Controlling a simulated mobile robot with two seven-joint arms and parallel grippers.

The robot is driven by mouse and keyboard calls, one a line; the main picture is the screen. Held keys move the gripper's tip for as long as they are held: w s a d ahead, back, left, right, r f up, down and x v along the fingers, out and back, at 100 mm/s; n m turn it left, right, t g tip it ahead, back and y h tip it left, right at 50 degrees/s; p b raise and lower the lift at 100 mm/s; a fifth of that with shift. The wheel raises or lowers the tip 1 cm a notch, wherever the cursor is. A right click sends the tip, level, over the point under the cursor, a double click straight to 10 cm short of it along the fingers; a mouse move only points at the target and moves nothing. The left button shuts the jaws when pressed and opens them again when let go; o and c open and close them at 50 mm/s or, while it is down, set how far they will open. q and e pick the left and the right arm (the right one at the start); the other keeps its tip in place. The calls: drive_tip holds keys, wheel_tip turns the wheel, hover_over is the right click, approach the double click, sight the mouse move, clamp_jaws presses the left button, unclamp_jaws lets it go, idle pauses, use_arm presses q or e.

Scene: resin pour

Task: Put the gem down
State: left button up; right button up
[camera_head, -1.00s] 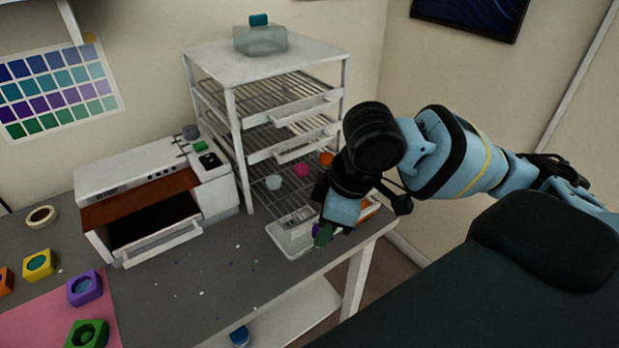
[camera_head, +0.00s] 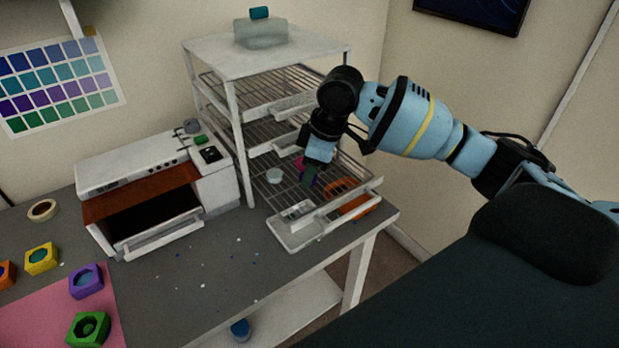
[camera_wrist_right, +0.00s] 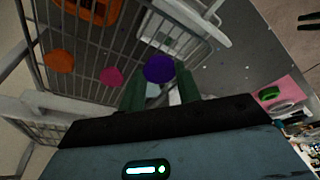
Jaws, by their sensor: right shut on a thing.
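The purple gem (camera_wrist_right: 159,69) is between the green fingertips of my right gripper (camera_wrist_right: 160,80) in the right wrist view. In the head view my right gripper (camera_head: 310,176) is low over the pulled-out bottom wire shelf (camera_head: 268,205) of the white rack, with the gem partly hidden. The gripper is shut on the gem. I cannot tell whether the gem touches the shelf. A pink round piece (camera_wrist_right: 111,76) and an orange round piece (camera_wrist_right: 60,60) lie on the wires beside it. My left gripper does not show.
The upper shelves (camera_head: 270,92) are close above. A small oven-like machine (camera_head: 145,185) stands left.

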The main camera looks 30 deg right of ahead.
drive_tip(key=shift+w+d, duration=0.1)
drive_tip(key=shift+w, duration=0.1)
drive_tip(key=shift+w+d, duration=0.1)
drive_tip(key=shift+w, duration=0.2)
drive_tip(key=shift+f, duration=1.75)
drive_tip(key=shift+f, duration=0.1)
drive_tip(key=o, duration=0.9)
drive_tip(key=shift+o, duration=0.2)
drive_tip(key=v, duration=1.2)
drive_tip(key=shift+s, duration=0.1)
